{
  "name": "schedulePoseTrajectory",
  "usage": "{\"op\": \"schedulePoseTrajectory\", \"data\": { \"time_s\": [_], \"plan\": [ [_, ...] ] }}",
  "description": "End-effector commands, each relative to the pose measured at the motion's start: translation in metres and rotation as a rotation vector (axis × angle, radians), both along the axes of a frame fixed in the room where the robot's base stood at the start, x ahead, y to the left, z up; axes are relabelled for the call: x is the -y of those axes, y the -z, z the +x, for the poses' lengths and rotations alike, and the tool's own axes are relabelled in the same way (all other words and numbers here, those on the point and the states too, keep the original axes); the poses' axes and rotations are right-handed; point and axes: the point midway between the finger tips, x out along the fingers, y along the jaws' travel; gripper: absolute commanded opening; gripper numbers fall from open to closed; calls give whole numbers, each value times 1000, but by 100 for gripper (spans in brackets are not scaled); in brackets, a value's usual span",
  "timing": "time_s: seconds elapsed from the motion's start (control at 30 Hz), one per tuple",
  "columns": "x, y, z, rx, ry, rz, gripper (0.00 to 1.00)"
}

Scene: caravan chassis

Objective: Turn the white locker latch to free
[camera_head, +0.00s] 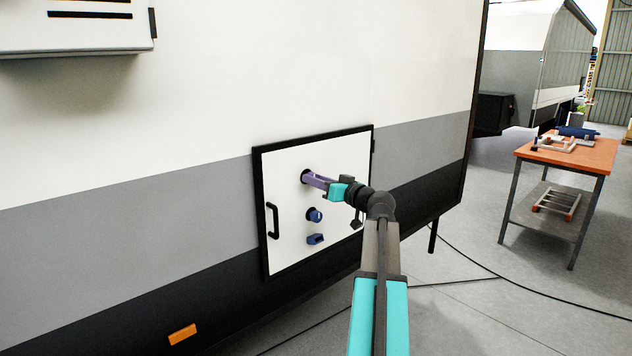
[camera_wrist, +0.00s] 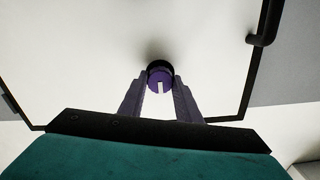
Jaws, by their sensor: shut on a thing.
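The white locker door (camera_head: 286,163) has a black frame and sits low in the caravan's side wall. My gripper (camera_head: 310,178) reaches its upper part and hides most of the latch there. In the wrist view the latch is a round purple knob (camera_wrist: 157,75) with a dark collar and a white mark. The mark runs down the picture, nearly upright. My gripper's two fingers (camera_wrist: 160,92) are on either side of the knob, shut on it.
Below the latch on the door are a round blue knob (camera_head: 315,215) and a blue block-like fitting (camera_head: 315,239). A black handle (camera_head: 272,221) is at the door's left edge. An orange-topped workbench (camera_head: 560,152) stands to the right, with cables on the floor.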

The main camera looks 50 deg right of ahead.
Motion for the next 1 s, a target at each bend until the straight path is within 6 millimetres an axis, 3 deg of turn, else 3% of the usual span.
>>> {"op": "schedulePoseTrajectory", "data": {
  "time_s": [0.47, 1.0],
  "plan": [
    [0, 1, 0, 7, 0, 94, 8],
    [1, 1, 0, 37, 0, 494, 8]
  ]
}}
